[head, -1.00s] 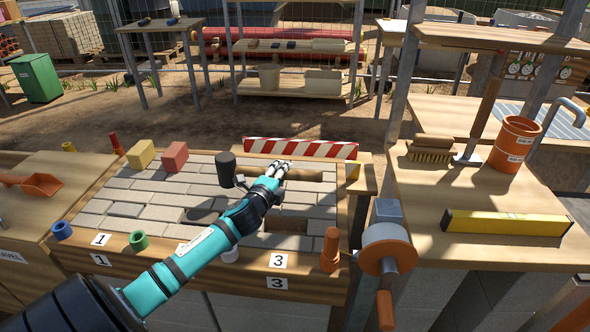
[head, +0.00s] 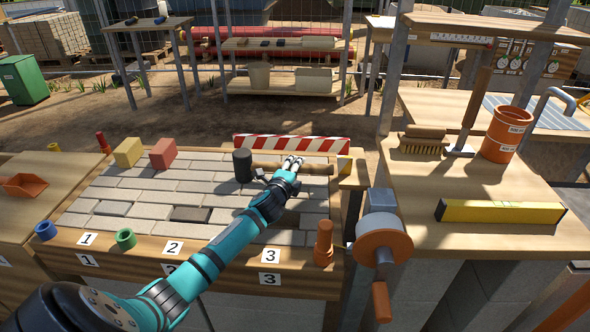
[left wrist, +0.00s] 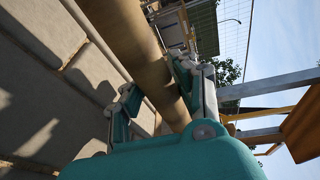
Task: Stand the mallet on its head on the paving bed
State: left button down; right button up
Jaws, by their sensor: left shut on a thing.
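The mallet has a dark cylindrical head (head: 242,166) and a light wooden handle (head: 318,168). It lies roughly level near the back of the paving bed (head: 120,196), handle pointing right, head's long side upright. I cannot tell whether the head touches the pavers. My left gripper (head: 292,163) is shut on the handle, right of the head. In the left wrist view the handle (left wrist: 130,40) passes between the two fingers (left wrist: 162,100); the mallet head does not show there. My right gripper is not in view.
Yellow (head: 128,152) and red (head: 162,153) blocks stand at the bed's back left. A striped barrier (head: 290,144) runs behind. An orange peg (head: 323,243) and a reel (head: 383,240) are at the right. A dark recess (head: 190,213) breaks the paving.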

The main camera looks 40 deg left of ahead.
pick_arm(q)
jog(key=shift+r, duration=0.15)
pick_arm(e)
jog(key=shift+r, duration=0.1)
pick_arm(q)
jog(key=c, duration=1.3)
grip_release()
jog(key=shift+f, duration=0.2)
jog(key=o, duration=0.3)
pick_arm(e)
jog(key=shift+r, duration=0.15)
pick_arm(q)
jog(key=shift+r, duration=0.1)
jog(key=shift+s+d, duration=0.1)
jog(key=shift+s, duration=0.1)
jog(key=p+v, duration=0.2)
jog(key=v, duration=0.9)
jog(key=shift+s+r, duration=0.1)
jog(key=shift+s, duration=0.25)
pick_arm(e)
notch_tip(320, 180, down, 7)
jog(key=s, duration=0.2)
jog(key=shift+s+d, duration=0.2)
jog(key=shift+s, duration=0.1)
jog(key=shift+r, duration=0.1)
